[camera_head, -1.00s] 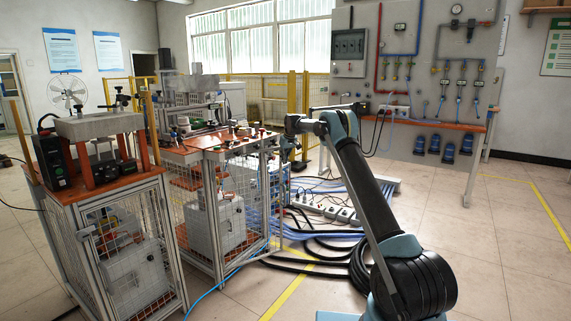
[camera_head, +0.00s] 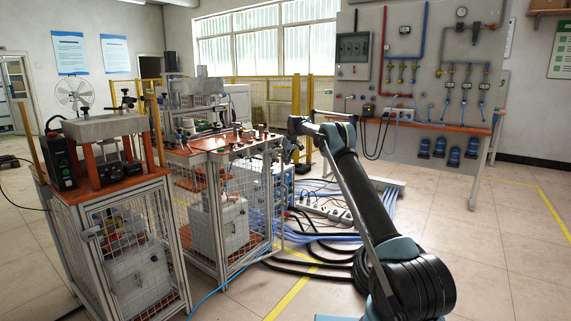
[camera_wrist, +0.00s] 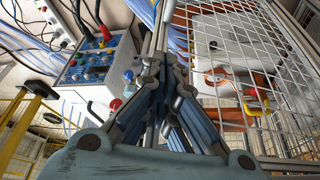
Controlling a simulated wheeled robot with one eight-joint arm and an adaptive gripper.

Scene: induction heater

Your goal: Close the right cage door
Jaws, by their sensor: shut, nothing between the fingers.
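The right cage (camera_head: 228,265) is a silver-framed cabinet with wire mesh under an orange-topped bench, with a white box inside. A wire-mesh panel (camera_wrist: 291,62) fills the right of the wrist view, with the white box and orange parts behind it. I cannot tell for sure whether this panel is the door, or how far the door stands open. My gripper (camera_wrist: 165,58) is shut and empty, close to a silver upright post beside the mesh; contact is unclear. In the head view my gripper is small and partly hidden at the cage's right side.
The left cage (camera_head: 186,262) stands beside the right one. A blue-and-white control box (camera_wrist: 100,72) with plugs is left of my gripper in the wrist view. Cables and a power strip (camera_head: 325,209) lie on the floor right of the cages. Open floor lies further right.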

